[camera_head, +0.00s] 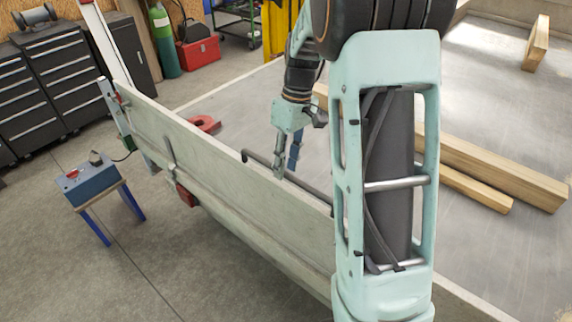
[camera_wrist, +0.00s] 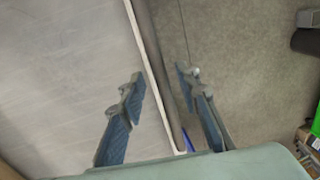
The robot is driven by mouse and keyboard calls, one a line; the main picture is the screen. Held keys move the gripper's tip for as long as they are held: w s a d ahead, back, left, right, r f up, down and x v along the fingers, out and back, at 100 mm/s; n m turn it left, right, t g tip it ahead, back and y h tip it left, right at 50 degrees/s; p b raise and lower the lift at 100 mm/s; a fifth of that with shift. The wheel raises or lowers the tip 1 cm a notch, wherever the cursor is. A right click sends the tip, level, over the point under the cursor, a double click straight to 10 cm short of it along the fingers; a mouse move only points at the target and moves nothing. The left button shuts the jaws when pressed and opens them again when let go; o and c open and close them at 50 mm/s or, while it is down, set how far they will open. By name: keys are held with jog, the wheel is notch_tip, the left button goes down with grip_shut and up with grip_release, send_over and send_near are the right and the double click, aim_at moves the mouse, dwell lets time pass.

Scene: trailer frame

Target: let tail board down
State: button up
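The tail board (camera_head: 215,165) is a long pale panel standing upright, running from the upper left to the lower right in the head view. A dark bar handle (camera_head: 257,160) runs along its top edge. My gripper (camera_head: 286,170) points down at the top edge beside the bar, with its fingers apart. In the wrist view, my gripper (camera_wrist: 160,82) is open, with the board's edge (camera_wrist: 147,60) and the dark bar (camera_wrist: 166,75) passing between the fingers. Contact cannot be made out. A metal latch (camera_head: 118,112) is at the board's far left end; its state is unclear.
A small blue-legged stand with a control box (camera_head: 92,183) stands on the floor outside the board. Timber beams (camera_head: 490,165) lie on the grey bed (camera_head: 480,80) to the right. Dark drawer cabinets (camera_head: 55,75) line the back left. Floor in front of the board is largely clear.

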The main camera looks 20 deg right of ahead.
jog(key=shift+a+f, duration=0.1)
jog(key=shift+f, duration=0.25)
grip_shut()
